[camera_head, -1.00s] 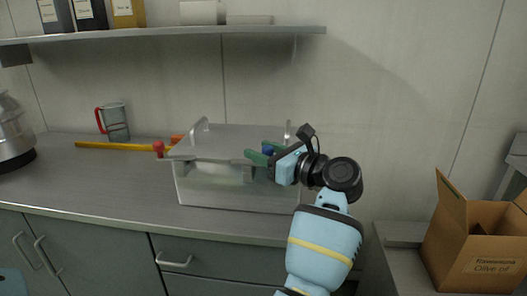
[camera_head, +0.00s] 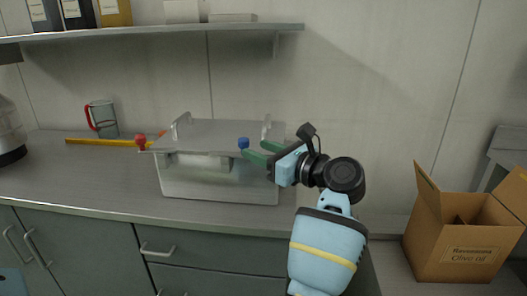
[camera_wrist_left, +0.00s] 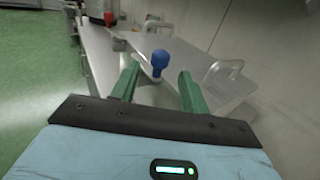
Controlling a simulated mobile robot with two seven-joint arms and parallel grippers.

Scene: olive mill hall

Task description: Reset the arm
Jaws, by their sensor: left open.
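My left gripper (camera_head: 258,151) is at the right end of a clear-walled box with a grey lid (camera_head: 205,135) on the counter. Its two green fingers are apart, with nothing held between them. A blue knob (camera_head: 243,143) shows just left of the fingertips in the head view. In the left wrist view the blue knob (camera_wrist_left: 160,60) stands just beyond the open fingers (camera_wrist_left: 157,86). A red knob (camera_head: 141,140) is at the lid's left end. My right gripper is not in view.
A jug with a red handle (camera_head: 102,118) and a yellow bar (camera_head: 100,142) are on the counter (camera_head: 90,180) to the left. A shelf (camera_head: 150,31) runs above. An open cardboard box (camera_head: 455,240) stands at the right. The counter's front left is clear.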

